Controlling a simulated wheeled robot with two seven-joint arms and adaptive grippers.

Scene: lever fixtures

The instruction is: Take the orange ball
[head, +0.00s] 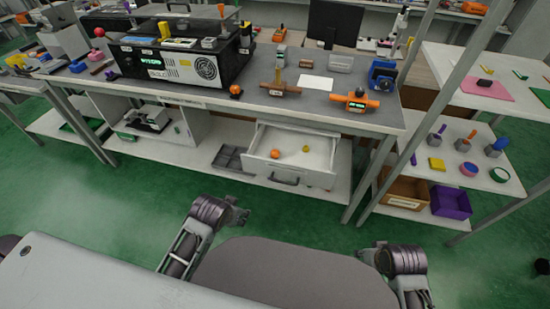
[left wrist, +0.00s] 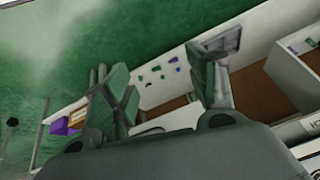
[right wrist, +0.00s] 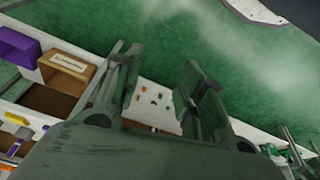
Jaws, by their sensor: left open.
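An orange ball (head: 276,153) lies in the open white drawer (head: 316,178) under the workbench in the head view. A small yellow object (head: 306,148) lies to its right in the same drawer. Another round orange thing (head: 235,90) stands on the workbench top near its front edge. My left gripper (head: 238,214) is open and empty, in front of the bench and apart from the drawer; its spread fingers also show in the left wrist view (left wrist: 165,70). My right gripper is open and empty in the right wrist view (right wrist: 162,70). Neither wrist view clearly shows the ball.
The workbench (head: 200,98) carries a black device (head: 180,62) and an orange-handled lever fixture (head: 355,101). A grey divided tray (head: 230,158) is left of the drawer. A cardboard box (head: 405,190) and purple bin (head: 450,202) stand right. Green floor before the bench is clear.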

